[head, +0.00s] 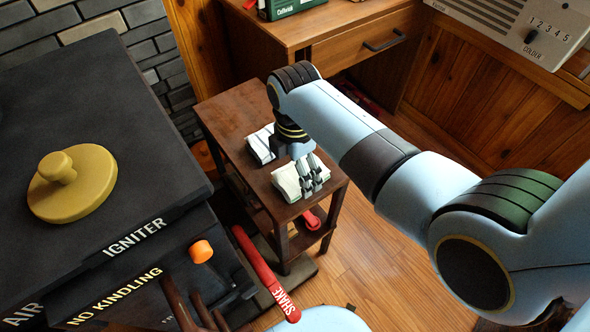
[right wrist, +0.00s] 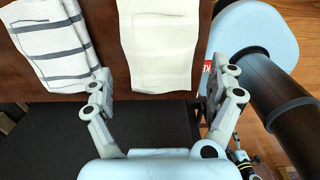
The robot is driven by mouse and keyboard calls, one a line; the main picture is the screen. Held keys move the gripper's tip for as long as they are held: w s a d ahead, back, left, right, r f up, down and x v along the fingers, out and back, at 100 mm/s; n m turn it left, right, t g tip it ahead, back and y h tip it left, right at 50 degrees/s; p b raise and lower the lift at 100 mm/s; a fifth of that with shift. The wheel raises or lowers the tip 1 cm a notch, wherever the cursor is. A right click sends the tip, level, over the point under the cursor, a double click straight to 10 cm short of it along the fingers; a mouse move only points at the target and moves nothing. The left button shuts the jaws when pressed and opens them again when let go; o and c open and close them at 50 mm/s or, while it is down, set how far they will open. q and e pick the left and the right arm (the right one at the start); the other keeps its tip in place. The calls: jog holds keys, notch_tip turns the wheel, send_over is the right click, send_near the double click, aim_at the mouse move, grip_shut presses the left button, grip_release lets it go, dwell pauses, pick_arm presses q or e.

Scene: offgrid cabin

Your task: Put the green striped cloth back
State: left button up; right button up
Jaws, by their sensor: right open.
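Two folded cloths lie side by side on a small brown side table (head: 228,108). One cloth (head: 286,183) is pale cream, perhaps faintly greenish; in the right wrist view this pale cloth (right wrist: 158,38) lies between the lines of my fingers, and I cannot make out green stripes on it. The other cloth (head: 257,146), white with dark blue-grey stripes, also shows in the right wrist view (right wrist: 52,42) at the upper left. My right gripper (head: 311,176) is open and empty, at the pale cloth's near end; I cannot tell whether it touches. My left gripper is not in view.
A black stove (head: 120,200) with a yellow round lid (head: 85,190) stands at the left. A red handle marked SHAKE (head: 264,272) sticks out beside it. A wooden desk (head: 290,22) stands behind the table. Open wooden floor (head: 375,275) lies to the right.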

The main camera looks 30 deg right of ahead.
aim_at(295, 175)
notch_tip(295, 175, up, 10)
jog(key=p, duration=0.2)
jog(key=shift+f, duration=0.2)
jog(key=shift+f, duration=0.1)
jog(key=s+d+f+m+b, duration=0.1)
jog(key=s+d+f+m, duration=0.3)
jog(key=s+f, duration=0.7)
jog(key=s+d+f+m+b, duration=0.1)
jog(key=s+d+f+m, duration=0.2)
jog(key=s+f+m, duration=0.6)
jog(key=s+d+f+m, duration=0.4)
jog(key=s+f, duration=0.8)
jog(key=s, duration=0.7)
jog(key=shift+s+d+f+m+t+h+b, duration=0.15)
jog(key=shift+d+f+m+t+h+b, duration=0.25)
jog(key=shift+m, duration=0.8)
